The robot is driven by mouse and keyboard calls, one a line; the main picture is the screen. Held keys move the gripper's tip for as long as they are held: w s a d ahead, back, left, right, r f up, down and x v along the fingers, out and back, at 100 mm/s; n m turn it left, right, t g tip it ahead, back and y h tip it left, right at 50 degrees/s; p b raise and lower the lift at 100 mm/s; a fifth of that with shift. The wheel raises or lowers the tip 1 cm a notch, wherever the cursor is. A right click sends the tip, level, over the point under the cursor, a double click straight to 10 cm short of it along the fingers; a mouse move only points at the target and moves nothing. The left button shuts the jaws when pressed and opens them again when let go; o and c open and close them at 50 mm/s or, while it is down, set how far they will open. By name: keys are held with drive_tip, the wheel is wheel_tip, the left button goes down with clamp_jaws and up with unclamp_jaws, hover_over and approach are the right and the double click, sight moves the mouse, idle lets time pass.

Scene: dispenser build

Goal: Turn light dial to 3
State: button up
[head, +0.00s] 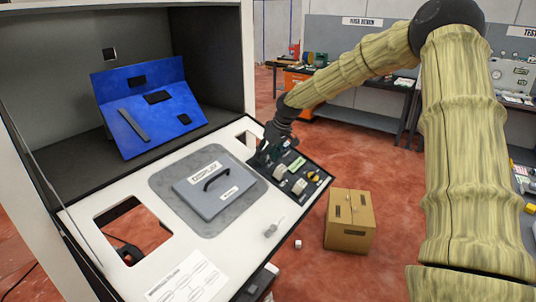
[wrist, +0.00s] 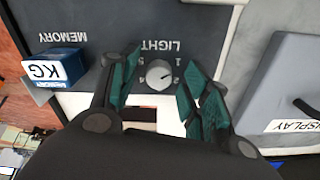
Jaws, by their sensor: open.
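The light dial (wrist: 160,73) is a small round silver-white knob on a dark panel in the wrist view, under the upside-down word LIGHT. Digits ring it, partly covered by my fingers; a dark mark on its face points roughly to the right. My gripper (wrist: 158,80) is open, with one green-padded finger on each side of the dial. Whether the pads touch it, I cannot tell. In the head view my gripper (head: 264,156) is at the far end of the dark control panel (head: 318,178) and hides the dial.
A blue KG block (wrist: 55,67) stands by the MEMORY label, left of the fingers. A grey DISPLAY lid (head: 215,190) with a handle lies beside the control panel. A cardboard box (head: 350,222) stands on the floor at right. A cutout (head: 133,226) opens the white counter.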

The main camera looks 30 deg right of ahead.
drive_tip(key=shift+w+f, duration=0.35)
drive_tip(key=shift+w, duration=0.15)
drive_tip(key=shift+c, duration=0.8)
drive_tip(key=shift+s+r, duration=0.25)
drive_tip(key=shift+s, duration=0.05)
drive_tip(key=c, duration=0.7)
drive_tip(key=shift+c, duration=0.9)
